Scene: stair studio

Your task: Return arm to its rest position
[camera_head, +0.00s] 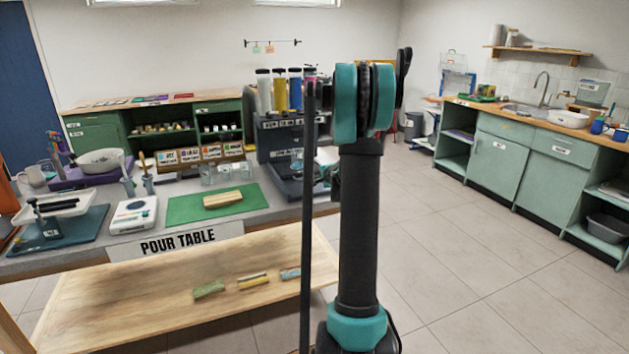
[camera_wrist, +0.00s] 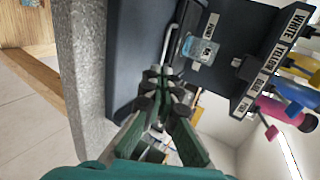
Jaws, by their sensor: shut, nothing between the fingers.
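My arm stands upright in the middle of the head view, with teal joints and dark links. My gripper (camera_wrist: 163,77) is shut and empty in the wrist view, its green-and-black fingers meeting at the tips. It is over or near the dark bottle station (camera_wrist: 138,35), apart from the clear cup (camera_wrist: 203,50) there. In the head view the gripper is mostly hidden behind my arm. The same station (camera_head: 273,136) stands at the right end of the pour table (camera_head: 120,252), holding coloured bottles (camera_head: 280,92).
A green mat (camera_head: 185,212) with a wooden block, a white scale (camera_head: 134,213) and a bowl (camera_head: 100,161) are on the pour table. A low wooden bench (camera_head: 130,300) with three small pieces is in front. Open floor (camera_head: 470,270) lies right, before green cabinets (camera_head: 500,165).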

